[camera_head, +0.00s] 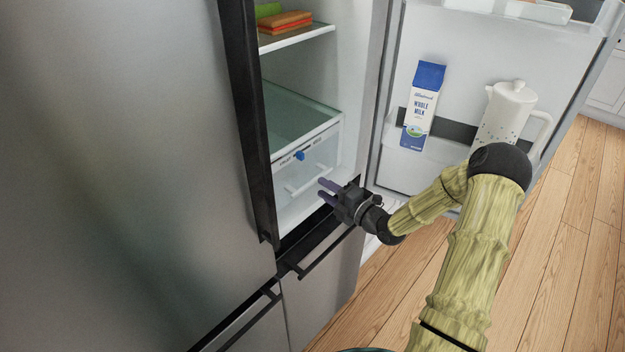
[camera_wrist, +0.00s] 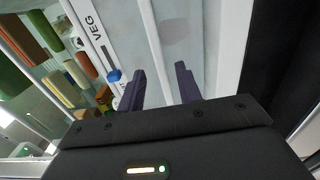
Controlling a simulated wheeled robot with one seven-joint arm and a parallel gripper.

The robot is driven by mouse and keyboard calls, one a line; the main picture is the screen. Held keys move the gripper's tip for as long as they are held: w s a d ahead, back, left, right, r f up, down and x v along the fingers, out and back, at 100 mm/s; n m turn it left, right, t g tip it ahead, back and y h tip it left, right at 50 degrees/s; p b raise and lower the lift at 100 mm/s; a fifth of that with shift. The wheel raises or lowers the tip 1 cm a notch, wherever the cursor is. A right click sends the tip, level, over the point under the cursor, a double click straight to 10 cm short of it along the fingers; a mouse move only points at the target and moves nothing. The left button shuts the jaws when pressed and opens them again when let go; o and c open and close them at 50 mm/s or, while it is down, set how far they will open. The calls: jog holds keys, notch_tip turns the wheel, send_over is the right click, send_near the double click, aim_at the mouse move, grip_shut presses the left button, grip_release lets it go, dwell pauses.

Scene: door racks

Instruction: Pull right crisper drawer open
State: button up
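The right crisper drawer (camera_head: 318,160) is a clear drawer with a white front band, a blue slider and a white bar handle, low inside the open fridge. It appears closed. In the wrist view its front (camera_wrist: 88,38) shows the word VEG and the blue slider, with the white bar handle (camera_wrist: 153,45) running down the middle. My gripper (camera_head: 324,190) is just in front of the drawer, near the right end of the handle. In the wrist view its two purple fingers (camera_wrist: 161,84) are apart with nothing held between them. Exact contact with the handle cannot be told.
The open fridge door (camera_head: 480,60) stands at the right, with a milk carton (camera_head: 423,105) and a white pitcher (camera_head: 507,112) in its shelf. A closed steel door (camera_head: 120,150) fills the left. A shelf above holds sandwich-like food (camera_head: 285,22). Wood floor (camera_head: 530,250) is clear.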

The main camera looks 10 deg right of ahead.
aim_at(314, 183)
jog(key=x, duration=0.5)
jog(key=shift+w+a+p, duration=0.1)
jog(key=shift+w+p, duration=0.1)
jog(key=shift+p, duration=0.15)
grip_shut()
